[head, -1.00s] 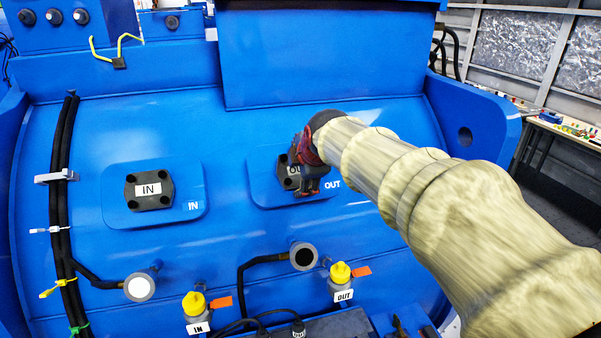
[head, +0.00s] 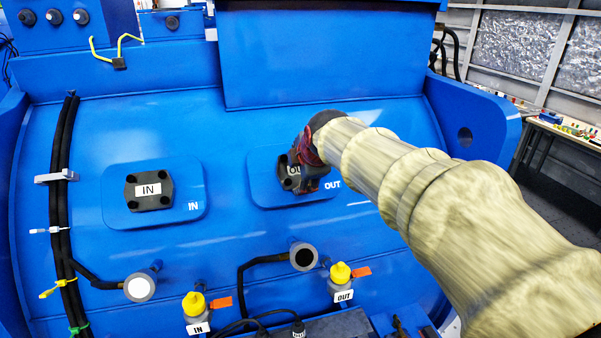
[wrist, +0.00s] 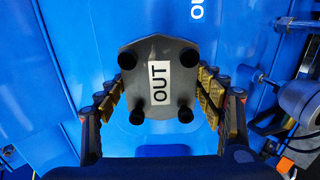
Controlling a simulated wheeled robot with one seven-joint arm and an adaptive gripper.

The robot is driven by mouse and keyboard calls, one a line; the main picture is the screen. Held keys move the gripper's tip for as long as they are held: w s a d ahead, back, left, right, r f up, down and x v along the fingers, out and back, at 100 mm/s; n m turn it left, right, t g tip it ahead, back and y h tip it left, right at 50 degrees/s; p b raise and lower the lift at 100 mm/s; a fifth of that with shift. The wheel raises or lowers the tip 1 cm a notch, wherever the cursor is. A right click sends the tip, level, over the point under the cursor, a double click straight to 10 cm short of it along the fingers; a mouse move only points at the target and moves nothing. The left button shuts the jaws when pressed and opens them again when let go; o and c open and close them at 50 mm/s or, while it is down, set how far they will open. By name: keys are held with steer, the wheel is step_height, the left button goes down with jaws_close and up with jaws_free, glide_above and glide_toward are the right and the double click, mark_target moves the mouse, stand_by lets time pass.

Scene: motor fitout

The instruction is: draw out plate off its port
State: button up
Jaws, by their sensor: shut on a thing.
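The OUT plate (wrist: 185,82) is a dark plate with a white OUT label and several round black bosses. My gripper (wrist: 163,88) is shut on it, one finger on each side edge in the wrist view. In the head view the plate (head: 285,171) shows at the left of my gripper (head: 303,164), over the blue pad (head: 262,190) marked OUT. My gripper hides its right part. I cannot tell whether there is a gap between plate and pad. The port behind it is hidden.
The IN plate (head: 150,202) sits on its own pad to the left. Below are two round pipe ends (head: 304,257) and two yellow-capped fittings (head: 340,273) with tags. Black cables (head: 66,170) run down the left. The blue surface between the pads is clear.

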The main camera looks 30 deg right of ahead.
steer(key=shift+r, duration=0.25)
steer(key=shift+r, duration=0.15)
steer(key=shift+v, duration=2.35)
steer(key=shift+s, duration=0.1)
